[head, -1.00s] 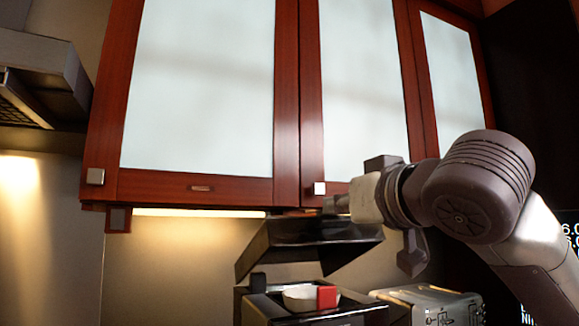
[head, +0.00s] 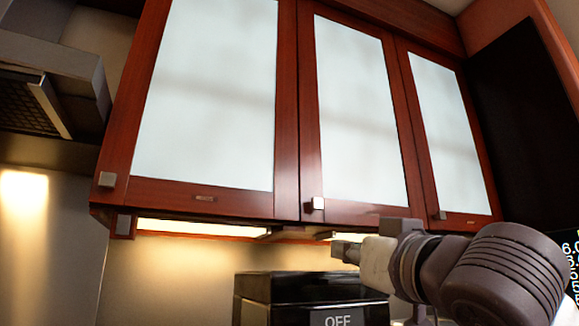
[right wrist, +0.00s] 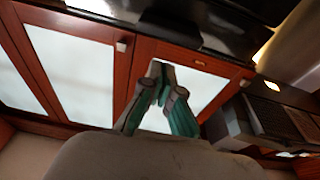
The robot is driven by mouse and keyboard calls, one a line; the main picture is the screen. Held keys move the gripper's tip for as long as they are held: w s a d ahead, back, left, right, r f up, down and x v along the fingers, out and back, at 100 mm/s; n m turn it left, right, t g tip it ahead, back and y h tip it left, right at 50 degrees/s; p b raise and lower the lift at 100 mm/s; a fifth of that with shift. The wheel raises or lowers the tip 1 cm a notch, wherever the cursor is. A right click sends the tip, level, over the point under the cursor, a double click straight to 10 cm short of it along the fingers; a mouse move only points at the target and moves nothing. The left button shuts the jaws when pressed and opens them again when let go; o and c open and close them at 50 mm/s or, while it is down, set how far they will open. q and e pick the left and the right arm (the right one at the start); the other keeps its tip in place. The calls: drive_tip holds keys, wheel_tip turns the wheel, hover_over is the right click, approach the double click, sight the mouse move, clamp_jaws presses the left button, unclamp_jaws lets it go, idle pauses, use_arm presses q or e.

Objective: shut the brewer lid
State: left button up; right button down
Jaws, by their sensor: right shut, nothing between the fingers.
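The brewer (head: 262,312) is a black machine low in the head view, cut off by the bottom edge. Its lid (head: 300,285) lies flat and level on the body, with no open gap visible. An OFF label (head: 338,321) shows on its front. My right gripper (head: 338,249) is above the lid's right part, apart from it in the picture, with fingers pointing left. In the right wrist view the right gripper (right wrist: 164,75) has its fingertips together with nothing between them. My left gripper is in neither view.
Red-wood wall cabinets with frosted doors (head: 360,110) hang above and behind the gripper, their lower edge (head: 240,215) close to it. A range hood (head: 50,90) is at the left. The wall left of the brewer is clear.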

sight(349, 277)
drive_tip(key=shift+s+f+b, duration=0.1)
drive_tip(key=shift+f+b, duration=0.8)
drive_tip(key=shift+f, duration=0.65)
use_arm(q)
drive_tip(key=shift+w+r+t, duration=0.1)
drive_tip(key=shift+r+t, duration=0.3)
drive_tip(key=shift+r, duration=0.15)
use_arm(e)
drive_tip(key=shift+f, duration=0.15)
